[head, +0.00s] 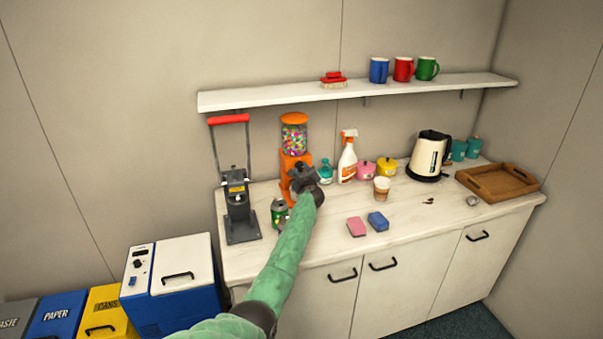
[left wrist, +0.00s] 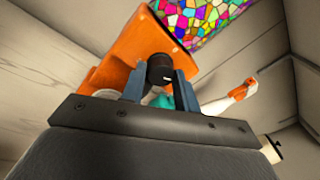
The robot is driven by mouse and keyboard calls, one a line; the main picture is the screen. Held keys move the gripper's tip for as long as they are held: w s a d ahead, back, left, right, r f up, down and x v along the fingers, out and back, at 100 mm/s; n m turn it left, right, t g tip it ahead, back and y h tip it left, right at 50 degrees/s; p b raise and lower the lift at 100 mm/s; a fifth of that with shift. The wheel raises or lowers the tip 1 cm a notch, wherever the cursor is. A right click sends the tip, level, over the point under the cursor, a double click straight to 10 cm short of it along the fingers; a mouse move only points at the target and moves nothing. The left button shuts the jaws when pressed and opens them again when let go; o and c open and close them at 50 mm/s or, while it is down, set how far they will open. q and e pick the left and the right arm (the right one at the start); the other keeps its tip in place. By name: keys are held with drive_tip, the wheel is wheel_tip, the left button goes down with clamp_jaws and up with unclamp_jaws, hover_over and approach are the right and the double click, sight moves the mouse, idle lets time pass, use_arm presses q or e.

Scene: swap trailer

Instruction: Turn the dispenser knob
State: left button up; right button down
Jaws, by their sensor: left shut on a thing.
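The orange dispenser (head: 293,160), with a clear globe of colourful candy, stands at the back of the counter. It also fills the upper left of the left wrist view (left wrist: 120,62). Its dark round knob (left wrist: 160,70) sits between the two fingers of my left gripper (left wrist: 160,84), which is shut on it. In the head view my left gripper (head: 303,178) is in front of the dispenser's lower body and hides the knob. My right gripper is not in view.
A green can (head: 279,213) stands just left of my left arm, beside a can crusher (head: 238,190). A spray bottle (head: 347,157) and a paper cup (head: 382,188) stand to the right. Pink (head: 356,227) and blue (head: 378,221) sponges lie near the counter's front.

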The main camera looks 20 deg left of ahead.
use_arm(q)
drive_tip(key=shift+f+m+b, duration=0.15)
drive_tip(key=shift+m+b, duration=0.2)
drive_tip(key=shift+m, duration=0.15)
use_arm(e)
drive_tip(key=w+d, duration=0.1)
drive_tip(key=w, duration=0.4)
use_arm(q)
drive_tip(key=shift+d+m, duration=0.1)
drive_tip(key=shift+m, duration=0.5)
drive_tip(key=shift+r+m, duration=0.25)
drive_tip(key=shift+m, duration=0.15)
drive_tip(key=m+g+p, duration=0.1)
drive_tip(key=m+p, duration=0.3)
drive_tip(key=m, duration=0.1)
drive_tip(key=shift+m+p, duration=0.35)
drive_tip(key=shift+m, duration=0.35)
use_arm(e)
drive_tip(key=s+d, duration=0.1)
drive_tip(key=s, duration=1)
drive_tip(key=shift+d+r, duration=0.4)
use_arm(q)
drive_tip(key=shift+m, duration=0.3)
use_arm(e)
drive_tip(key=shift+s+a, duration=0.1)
use_arm(q)
drive_tip(key=o, duration=1)
drive_tip(key=shift+c, duration=0.2)
